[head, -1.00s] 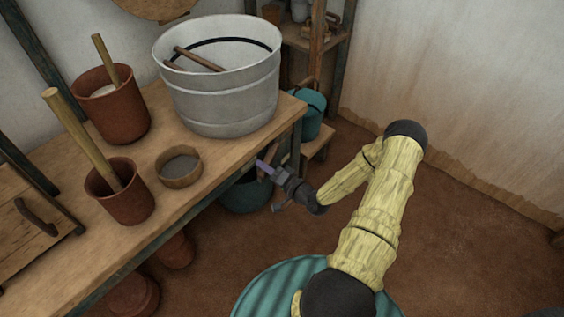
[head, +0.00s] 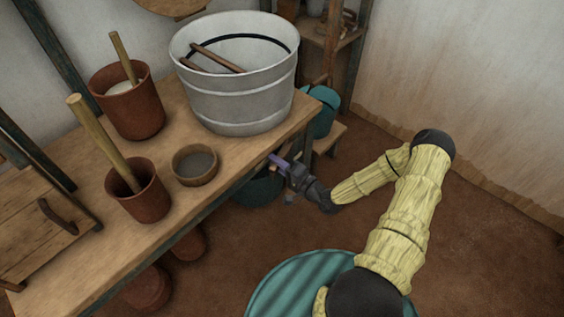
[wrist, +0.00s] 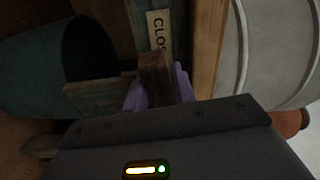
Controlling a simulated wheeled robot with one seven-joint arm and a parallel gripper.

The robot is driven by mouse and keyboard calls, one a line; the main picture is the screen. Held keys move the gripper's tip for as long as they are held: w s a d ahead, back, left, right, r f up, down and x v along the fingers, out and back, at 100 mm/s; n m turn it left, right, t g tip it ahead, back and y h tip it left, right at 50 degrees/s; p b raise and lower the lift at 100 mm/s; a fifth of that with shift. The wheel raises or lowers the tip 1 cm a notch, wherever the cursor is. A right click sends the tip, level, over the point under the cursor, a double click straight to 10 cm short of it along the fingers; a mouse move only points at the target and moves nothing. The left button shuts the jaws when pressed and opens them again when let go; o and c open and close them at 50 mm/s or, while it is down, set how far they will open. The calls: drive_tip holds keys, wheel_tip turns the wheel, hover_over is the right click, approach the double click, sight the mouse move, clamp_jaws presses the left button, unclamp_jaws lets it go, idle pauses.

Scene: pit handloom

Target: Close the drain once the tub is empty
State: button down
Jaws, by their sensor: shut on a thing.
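The large grey-white tub (head: 240,105) stands on the wooden table's far end. Two wooden sticks (head: 218,60) lie across its inside. Its floor is hidden, so I cannot tell whether it is empty. My gripper (head: 277,161) is low beside the table's near edge, below the tub. In the wrist view its purple fingers (wrist: 158,95) are shut on a brown wooden handle (wrist: 156,78). A pale label (wrist: 159,32) reading "CLOS", with the rest hidden, is just beyond the handle. The tub's side (wrist: 270,50) also shows there at the right.
A dark teal bucket (head: 256,189) stands under the table by my gripper. A teal vessel (head: 322,112) sits on a low stool beyond the table's end. Clay pots (head: 138,195) and a round bowl (head: 195,165) stand on the table. The floor (head: 480,230) at right is clear.

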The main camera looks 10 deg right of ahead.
drive_tip(key=c, duration=1.2)
unclamp_jaws()
drive_tip(key=shift+o, duration=0.2)
drive_tip(key=p+v, duration=0.4)
drive_tip(key=v, duration=1.3)
drive_tip(key=shift+s, duration=0.2)
drive_tip(key=shift+d, duration=0.15)
